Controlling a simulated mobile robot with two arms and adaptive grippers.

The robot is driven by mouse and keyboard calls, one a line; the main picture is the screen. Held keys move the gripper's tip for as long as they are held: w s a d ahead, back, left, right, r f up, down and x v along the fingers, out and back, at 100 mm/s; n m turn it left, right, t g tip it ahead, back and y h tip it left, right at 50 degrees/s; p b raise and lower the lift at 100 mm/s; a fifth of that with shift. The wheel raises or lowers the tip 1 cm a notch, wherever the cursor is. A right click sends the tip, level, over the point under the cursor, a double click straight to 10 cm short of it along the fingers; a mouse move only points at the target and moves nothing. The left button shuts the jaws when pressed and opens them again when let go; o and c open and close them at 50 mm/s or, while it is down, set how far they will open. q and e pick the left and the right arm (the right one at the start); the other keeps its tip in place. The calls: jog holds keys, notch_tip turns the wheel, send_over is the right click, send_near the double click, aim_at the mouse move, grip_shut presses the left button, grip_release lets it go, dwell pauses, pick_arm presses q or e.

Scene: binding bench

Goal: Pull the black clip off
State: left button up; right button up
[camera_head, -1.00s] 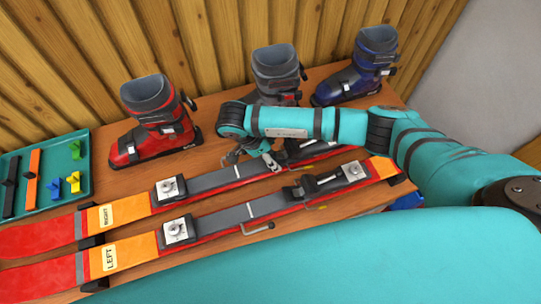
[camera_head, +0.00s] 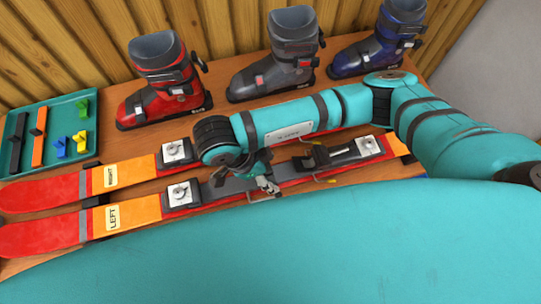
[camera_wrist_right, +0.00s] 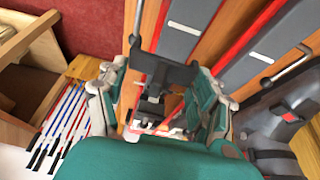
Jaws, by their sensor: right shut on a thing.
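My right gripper (camera_head: 262,182) is low over the front ski, marked LEFT (camera_head: 112,218). In the right wrist view its two teal-and-grey fingers (camera_wrist_right: 160,98) are shut on the black clip (camera_wrist_right: 165,72), a dark U-shaped piece spanning the gap between them. I cannot tell whether the clip still touches the ski or brake. The head view does not show it clearly. The white toe piece (camera_head: 180,194) lies left of the gripper and the black heel piece (camera_head: 355,150) to its right. My left gripper is not in view.
Behind the skis stand a red boot (camera_head: 160,90), a grey boot (camera_head: 285,60) and a blue boot (camera_head: 385,42). A teal tray (camera_head: 68,150) with coloured pieces is at the left. The rear ski, marked RIGHT (camera_head: 110,175), is partly hidden by my arm.

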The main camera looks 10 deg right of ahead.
jog(key=shift+s+r+p, duration=0.1)
jog(key=shift+r+p, duration=1.95)
jog(key=shift+r, duration=0.9)
